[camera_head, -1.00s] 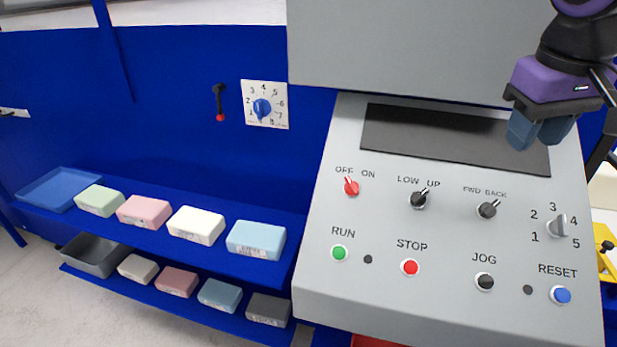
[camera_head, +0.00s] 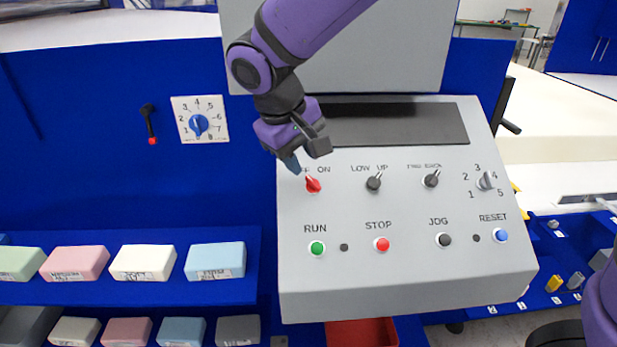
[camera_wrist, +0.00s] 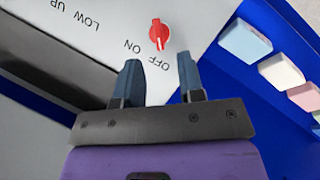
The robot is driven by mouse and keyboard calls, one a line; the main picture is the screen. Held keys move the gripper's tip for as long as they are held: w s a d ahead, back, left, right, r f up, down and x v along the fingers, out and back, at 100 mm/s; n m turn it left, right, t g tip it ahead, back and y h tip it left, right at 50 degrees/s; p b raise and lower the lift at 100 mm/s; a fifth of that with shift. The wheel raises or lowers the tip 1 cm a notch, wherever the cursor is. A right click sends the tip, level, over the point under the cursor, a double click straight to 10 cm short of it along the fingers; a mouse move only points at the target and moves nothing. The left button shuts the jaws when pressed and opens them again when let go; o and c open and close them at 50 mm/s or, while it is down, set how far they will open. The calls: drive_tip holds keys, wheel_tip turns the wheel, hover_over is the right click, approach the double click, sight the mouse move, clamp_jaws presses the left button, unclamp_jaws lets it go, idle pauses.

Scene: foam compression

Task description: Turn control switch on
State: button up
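The control switch is a small red knob (camera_head: 313,185) at the upper left of the grey control panel (camera_head: 400,290), under the OFF and ON labels. My gripper (camera_head: 292,163) is just above and behind it in the head view, partly covering the OFF label. The knob and the fingers are not touching in the wrist view.
To the knob's right are a LOW/UP switch (camera_head: 374,183), a FWD/BACK switch (camera_head: 432,179) and a grey dial (camera_head: 487,181). Below are a green RUN button (camera_head: 317,248) and a red STOP button (camera_head: 382,244). Foam blocks (camera_head: 215,262) sit on the blue shelf at left.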

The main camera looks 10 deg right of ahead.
sight(313, 181)
drive_tip(key=x, duration=0.6)
drive_tip(key=shift+d, duration=0.1)
drive_tip(key=c, duration=0.6)
